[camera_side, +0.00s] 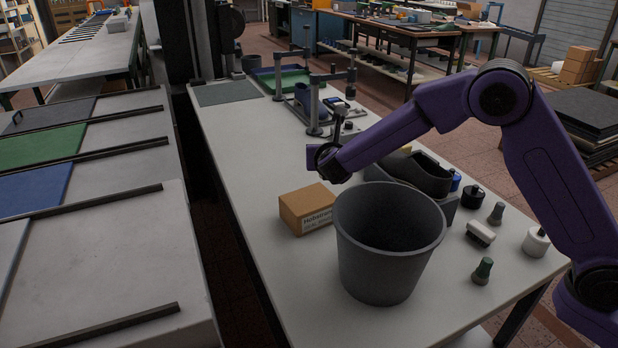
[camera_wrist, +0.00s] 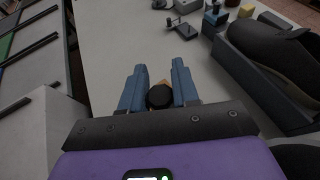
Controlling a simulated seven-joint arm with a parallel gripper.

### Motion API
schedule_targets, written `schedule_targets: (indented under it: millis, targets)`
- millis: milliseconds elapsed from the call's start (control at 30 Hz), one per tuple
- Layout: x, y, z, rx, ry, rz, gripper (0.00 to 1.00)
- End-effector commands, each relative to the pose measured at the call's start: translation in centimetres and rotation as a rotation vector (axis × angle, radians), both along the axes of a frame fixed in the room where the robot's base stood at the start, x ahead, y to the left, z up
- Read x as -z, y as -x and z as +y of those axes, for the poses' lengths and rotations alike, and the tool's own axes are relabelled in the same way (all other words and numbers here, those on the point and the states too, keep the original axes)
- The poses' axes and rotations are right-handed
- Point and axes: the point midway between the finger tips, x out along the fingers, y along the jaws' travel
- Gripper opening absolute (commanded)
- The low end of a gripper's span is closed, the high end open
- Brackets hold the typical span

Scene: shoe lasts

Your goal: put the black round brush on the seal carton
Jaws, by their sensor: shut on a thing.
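In the wrist view, my gripper (camera_wrist: 159,80) is closed with its two blue fingers on either side of the black round brush (camera_wrist: 160,96). A small tan patch shows just beyond the brush; I cannot tell whether it is part of it. In the side view, my purple wrist (camera_side: 328,155) is above and slightly right of the seal carton (camera_side: 303,211), a brown box with a white label on the table. The fingers and brush are hard to make out there. The carton's top looks empty. Its right side is partly behind the bin.
A large grey bin (camera_side: 385,260) stands close to the carton's right. A dark shoe shape in a grey holder (camera_side: 430,175) lies behind it. Small bottles and a white brush (camera_side: 480,233) are at right. Metal stands (camera_side: 315,105) are farther back. The table left of the carton is clear.

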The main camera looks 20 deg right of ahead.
Motion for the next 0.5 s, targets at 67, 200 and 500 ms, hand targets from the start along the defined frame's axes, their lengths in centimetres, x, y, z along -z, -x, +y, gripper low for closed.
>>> schedule_targets:
  millis: [67,200,500]
  targets:
    - [0.7,-1.3,0.4,0.001,0.0,0.0,0.01]
    - [3.0,-2.9,0.9,0.0,0.002,0.002,0.01]
    - [5.6,-5.1,1.6,0.0,0.0,0.0,0.01]
